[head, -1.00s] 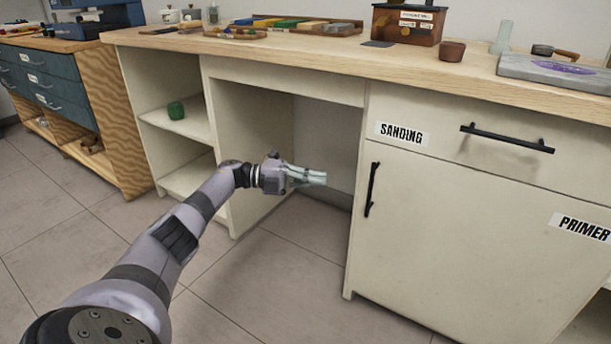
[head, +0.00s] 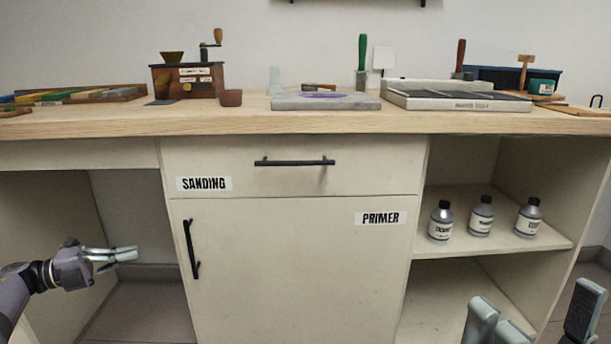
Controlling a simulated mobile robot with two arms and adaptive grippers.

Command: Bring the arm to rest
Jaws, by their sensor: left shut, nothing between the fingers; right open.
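My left gripper (head: 125,255) is at the lower left, in front of the open knee space of the bench. Its fingers are shut with nothing between them, pointing right. My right gripper (head: 535,325) is at the lower right corner, partly cut off by the frame edge. Its fingers stand apart, and nothing shows between them. It is in front of the lower part of the open shelves.
The cabinet has a SANDING drawer (head: 290,178) and a PRIMER door (head: 300,265) with a black handle (head: 192,250), both shut. Several bottles (head: 481,217) stand on the right shelf. Tools, a wooden grinder (head: 187,80) and a grey slab (head: 325,102) are on the worktop (head: 300,122).

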